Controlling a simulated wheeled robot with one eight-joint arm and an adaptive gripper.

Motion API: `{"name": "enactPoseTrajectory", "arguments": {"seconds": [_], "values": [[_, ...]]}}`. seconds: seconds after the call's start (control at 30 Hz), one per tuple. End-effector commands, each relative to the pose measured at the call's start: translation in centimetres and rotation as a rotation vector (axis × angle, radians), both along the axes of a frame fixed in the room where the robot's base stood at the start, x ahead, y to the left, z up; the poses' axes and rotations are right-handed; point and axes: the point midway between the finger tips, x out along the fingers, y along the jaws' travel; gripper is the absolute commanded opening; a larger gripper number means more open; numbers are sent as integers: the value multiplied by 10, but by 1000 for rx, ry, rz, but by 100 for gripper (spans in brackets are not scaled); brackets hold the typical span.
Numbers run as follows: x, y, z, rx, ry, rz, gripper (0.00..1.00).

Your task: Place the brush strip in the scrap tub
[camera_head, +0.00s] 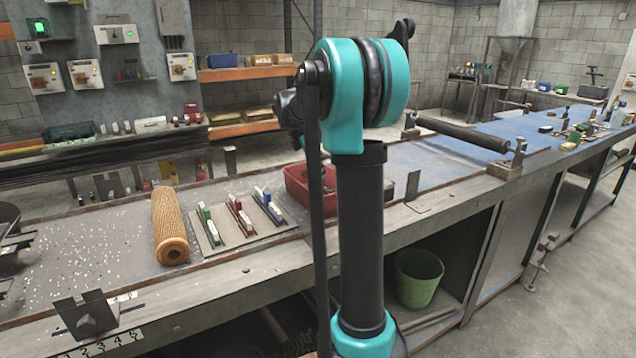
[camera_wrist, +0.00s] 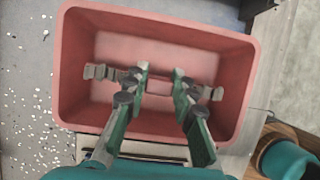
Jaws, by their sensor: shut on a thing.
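The scrap tub, a red open box, stands on the bench just left of my arm in the head view, with its near wall (camera_head: 297,195) showing. In the wrist view its rim (camera_wrist: 66,60) surrounds my gripper. My gripper (camera_wrist: 160,75) has its fingertips over the tub's inside and is shut on a pale grey strip, seemingly the brush strip (camera_wrist: 101,72), which sticks out on both sides of the fingers. Its middle is hard to make out, and I cannot tell its height above the tub floor. My arm hides most of the gripper in the head view.
A tray (camera_head: 212,245) with green, red and blue-marked pieces lies left of the tub. A brown mesh tube (camera_head: 169,226) lies farther left. A small metal bracket (camera_head: 414,193) stands to the right. A green bucket (camera_head: 418,278) sits below the bench.

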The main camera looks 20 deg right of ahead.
Motion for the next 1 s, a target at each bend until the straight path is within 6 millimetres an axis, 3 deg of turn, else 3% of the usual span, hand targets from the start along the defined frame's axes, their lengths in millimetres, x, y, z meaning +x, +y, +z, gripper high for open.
{"name": "enactPoseTrajectory", "arguments": {"seconds": [0.2,0.43,0.77,0.8,0.97,1.0], "values": [[0,0,-13,0,0,0,0],[0,0,-42,0,0,0,0],[0,0,-46,0,0,0,0],[0,0,-47,0,0,0,26],[0,0,-46,0,0,0,46],[0,0,-46,0,0,0,46]]}}
